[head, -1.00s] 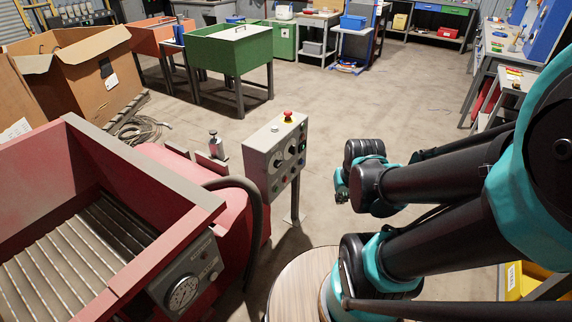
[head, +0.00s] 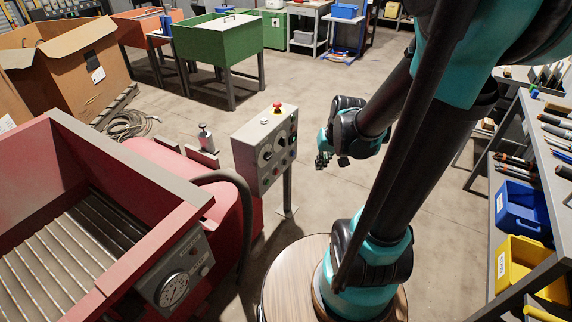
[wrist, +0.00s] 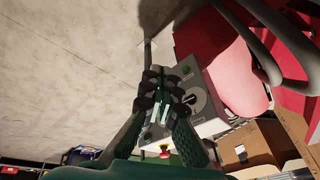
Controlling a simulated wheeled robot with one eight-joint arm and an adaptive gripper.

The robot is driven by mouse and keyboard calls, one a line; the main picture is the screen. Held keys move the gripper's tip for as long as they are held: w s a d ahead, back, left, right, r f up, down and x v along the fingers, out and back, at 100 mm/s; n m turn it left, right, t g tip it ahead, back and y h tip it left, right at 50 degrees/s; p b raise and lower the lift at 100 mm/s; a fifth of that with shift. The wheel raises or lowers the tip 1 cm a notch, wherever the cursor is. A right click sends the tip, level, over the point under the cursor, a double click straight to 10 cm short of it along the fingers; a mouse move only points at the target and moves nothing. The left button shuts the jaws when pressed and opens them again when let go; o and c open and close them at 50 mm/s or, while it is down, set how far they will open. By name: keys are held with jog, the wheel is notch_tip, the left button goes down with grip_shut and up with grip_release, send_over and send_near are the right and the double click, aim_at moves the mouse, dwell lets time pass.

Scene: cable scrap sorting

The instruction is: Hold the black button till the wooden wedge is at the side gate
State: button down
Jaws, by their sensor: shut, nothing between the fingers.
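The grey control box (head: 264,150) stands on a post beside the red machine (head: 90,225), with several buttons and dark knobs on its face. In the wrist view the box (wrist: 212,82) shows a green button (wrist: 185,71) and a dark round knob (wrist: 190,99). I cannot tell which control is the black button. My gripper (head: 324,160) is right of the box in the head view, apart from it. In the wrist view my gripper (wrist: 160,82) is shut and empty, its fingers overlapping the box's face. I cannot make out the wooden wedge or the side gate.
A red emergency knob (head: 277,107) tops the box. A dark hose (head: 240,190) arches beside it. A gauge (head: 173,289) sits on the machine. A bench at right holds blue (head: 523,209) and yellow (head: 527,265) bins. Bare floor lies behind the box.

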aim_at(285, 162)
jog(key=w+f+y, duration=0.1)
jog(key=w+f, duration=0.2)
jog(key=w, duration=0.4)
jog(key=w+f+g+y, duration=0.1)
jog(key=w+f, duration=0.2)
jog(key=w, duration=0.3)
jog(key=w+f+y, duration=0.2)
jog(key=w+f, duration=0.1)
jog(key=w, duration=0.4)
jog(key=w+d+f+y, duration=0.1)
jog(key=w+f, duration=0.3)
jog(key=f, duration=0.7)
jog(key=w+d+f+y, duration=0.1)
jog(key=w+f+y, duration=0.2)
jog(key=f, duration=0.8)
jog(key=shift+w+d, duration=0.3)
jog(key=shift+w, duration=0.85)
jog(key=shift+r, duration=0.1)
jog(key=w+a, duration=0.5)
jog(key=a, duration=0.2)
jog(key=shift+w+a, duration=0.1)
jog(key=shift+a, duration=0.05)
jog(key=shift+w+a, duration=0.2)
jog(key=shift+a, duration=0.05)
